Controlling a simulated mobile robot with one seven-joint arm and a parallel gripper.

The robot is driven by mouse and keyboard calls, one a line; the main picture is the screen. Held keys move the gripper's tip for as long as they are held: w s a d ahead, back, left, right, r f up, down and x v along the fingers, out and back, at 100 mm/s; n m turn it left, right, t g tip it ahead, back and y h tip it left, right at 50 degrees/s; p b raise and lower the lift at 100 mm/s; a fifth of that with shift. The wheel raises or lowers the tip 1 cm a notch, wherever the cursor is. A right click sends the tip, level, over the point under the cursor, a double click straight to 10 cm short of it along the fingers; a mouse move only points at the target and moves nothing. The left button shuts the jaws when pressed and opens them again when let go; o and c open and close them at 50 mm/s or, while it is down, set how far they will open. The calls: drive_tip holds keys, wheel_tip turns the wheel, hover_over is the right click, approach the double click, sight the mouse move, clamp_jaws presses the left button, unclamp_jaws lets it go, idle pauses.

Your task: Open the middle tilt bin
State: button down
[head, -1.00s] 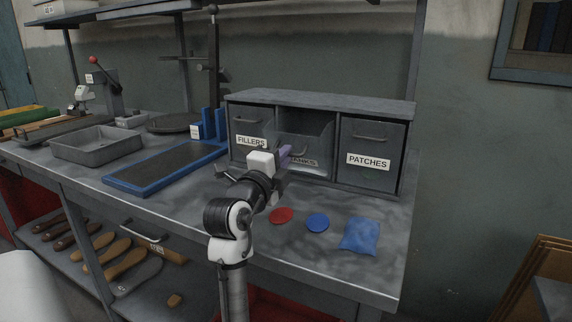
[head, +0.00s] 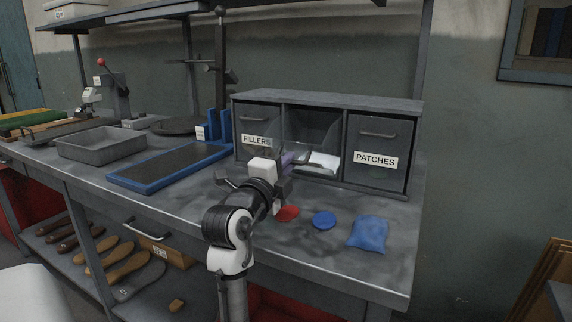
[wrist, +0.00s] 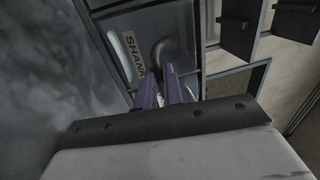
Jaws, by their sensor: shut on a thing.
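The middle tilt bin (head: 312,135) in the grey cabinet is tilted outward at its top, and its inside shows in the head view. A white patch shows low in it; I cannot tell whether it is contents or the label. In the wrist view the bin front (wrist: 110,15) carries the SHANKS label (wrist: 133,55) and a curved handle (wrist: 160,50). My gripper (head: 294,158), with purple fingers, is shut on that handle; the fingers also show in the wrist view (wrist: 162,88). The arm hides part of the bin's lower front in the head view.
The FILLERS bin (head: 257,125) on the left and the PATCHES bin (head: 376,150) on the right are closed. A red disc (head: 287,213), a blue disc (head: 324,220) and a blue pouch (head: 368,233) lie on the bench in front. A blue-framed tray (head: 170,168) lies left.

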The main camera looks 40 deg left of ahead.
drive_tip(key=shift+w+f, duration=0.25)
drive_tip(key=shift+f, duration=0.15)
drive_tip(key=c, duration=1.5)
unclamp_jaws()
drive_tip(key=shift+w, duration=0.1)
drive_tip(key=shift+c, duration=0.2)
drive_tip(key=shift+r, duration=0.1)
drive_tip(key=shift+s, duration=0.2)
drive_tip(key=shift+s, duration=0.25)
drive_tip(key=b+v, duration=0.1)
drive_tip(key=v, duration=1.2)
drive_tip(key=shift+c, duration=0.4)
